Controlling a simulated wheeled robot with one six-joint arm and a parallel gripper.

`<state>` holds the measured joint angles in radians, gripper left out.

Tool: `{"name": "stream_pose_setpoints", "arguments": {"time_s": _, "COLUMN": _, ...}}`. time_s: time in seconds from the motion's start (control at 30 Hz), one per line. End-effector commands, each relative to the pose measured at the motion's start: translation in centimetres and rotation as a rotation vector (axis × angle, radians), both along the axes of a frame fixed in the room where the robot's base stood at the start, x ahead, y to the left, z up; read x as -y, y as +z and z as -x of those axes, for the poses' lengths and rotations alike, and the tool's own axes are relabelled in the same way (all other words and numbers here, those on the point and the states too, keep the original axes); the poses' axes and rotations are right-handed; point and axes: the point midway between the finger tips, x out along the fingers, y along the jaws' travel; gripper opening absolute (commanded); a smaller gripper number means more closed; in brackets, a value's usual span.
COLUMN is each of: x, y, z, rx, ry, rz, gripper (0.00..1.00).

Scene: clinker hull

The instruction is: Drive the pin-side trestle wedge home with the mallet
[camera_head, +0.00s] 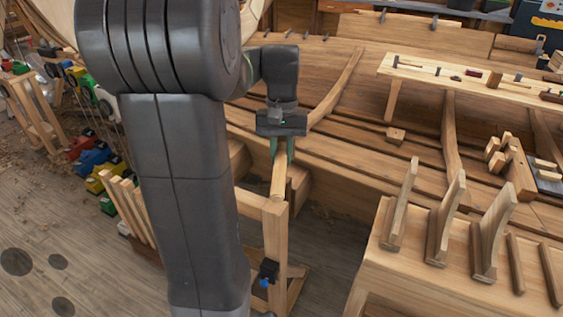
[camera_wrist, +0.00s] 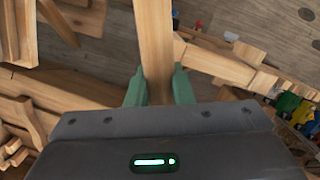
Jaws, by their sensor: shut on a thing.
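My gripper (camera_head: 281,155), with green fingers, is shut on a pale wooden bar (camera_head: 278,182) above a wooden trestle (camera_head: 274,245). In the wrist view my gripper (camera_wrist: 159,88) has one finger on each side of this bar (camera_wrist: 155,45), which runs away from the jaws. The bar's lower end overlaps the top of the trestle post in the head view; I cannot tell whether they touch. I cannot tell whether the bar is a mallet handle or part of the trestle. I cannot make out the wedge, the pin or a mallet head.
A black and blue clamp (camera_head: 268,271) sits low on the trestle. The planked hull (camera_head: 335,85) rises behind. A bench (camera_head: 425,285) with upright wooden brackets stands at the right, below a plank of tools (camera_head: 470,82). Coloured clamps (camera_head: 88,160) line the left; the floor there is partly open.

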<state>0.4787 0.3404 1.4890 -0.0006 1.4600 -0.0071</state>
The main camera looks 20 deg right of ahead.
Motion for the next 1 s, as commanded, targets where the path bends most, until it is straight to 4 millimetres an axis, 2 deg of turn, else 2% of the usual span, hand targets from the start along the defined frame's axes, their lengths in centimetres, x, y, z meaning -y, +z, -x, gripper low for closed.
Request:
{"name": "stream_pose_setpoints", "arguments": {"time_s": 0.27, "x": 0.0, "y": 0.5, "z": 0.0, "rx": 0.002, "ry": 0.000, "rz": 0.002, "gripper": 0.00}}
{"name": "stream_pose_setpoints", "arguments": {"time_s": 0.63, "x": 0.0, "y": 5.3, "z": 0.0, "rx": 0.003, "ry": 0.000, "rz": 0.003, "gripper": 0.00}}
{"name": "stream_pose_setpoints", "arguments": {"time_s": 1.0, "x": 0.0, "y": 5.1, "z": 0.0, "rx": 0.002, "ry": 0.000, "rz": 0.002, "gripper": 0.00}}
